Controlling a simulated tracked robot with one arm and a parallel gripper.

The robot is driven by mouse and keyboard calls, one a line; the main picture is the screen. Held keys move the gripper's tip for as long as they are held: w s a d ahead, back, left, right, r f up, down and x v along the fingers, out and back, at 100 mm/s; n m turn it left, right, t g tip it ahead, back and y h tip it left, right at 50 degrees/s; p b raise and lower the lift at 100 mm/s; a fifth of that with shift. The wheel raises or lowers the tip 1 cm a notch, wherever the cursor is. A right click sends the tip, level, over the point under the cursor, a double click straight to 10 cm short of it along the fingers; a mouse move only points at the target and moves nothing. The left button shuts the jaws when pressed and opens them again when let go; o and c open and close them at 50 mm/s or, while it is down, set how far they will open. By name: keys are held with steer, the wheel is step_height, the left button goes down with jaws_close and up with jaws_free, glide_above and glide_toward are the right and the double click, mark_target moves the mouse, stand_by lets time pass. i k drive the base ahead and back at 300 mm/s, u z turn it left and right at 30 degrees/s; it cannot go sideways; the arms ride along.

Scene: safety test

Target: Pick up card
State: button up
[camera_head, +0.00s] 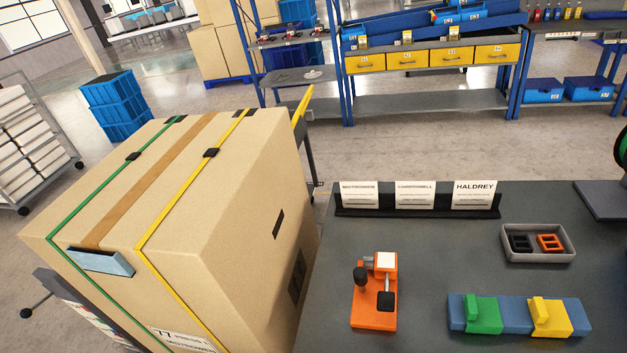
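Three white cards stand upright in a row in a black holder (417,211) at the back left of a dark grey table. The left card (360,196) and the middle card (415,196) have headings too small to read surely. The right card (475,196) reads HALDREY. All lean against the holder's back, apart from one another. A white label (183,341) is partly visible on the carton's lower front. The task does not say which card is meant. My gripper is not in view.
A large strapped carton (230,190) stands left of the table (440,270). On the table are an orange clamp device (374,310), a grey tray (538,257) with small buckles, and a blue block (515,318) with green and yellow pieces. The table middle is clear.

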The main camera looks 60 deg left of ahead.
mark_target(355, 194)
steer(key=u, duration=0.6)
steer(key=i, duration=1.05)
steer(key=u, duration=0.65)
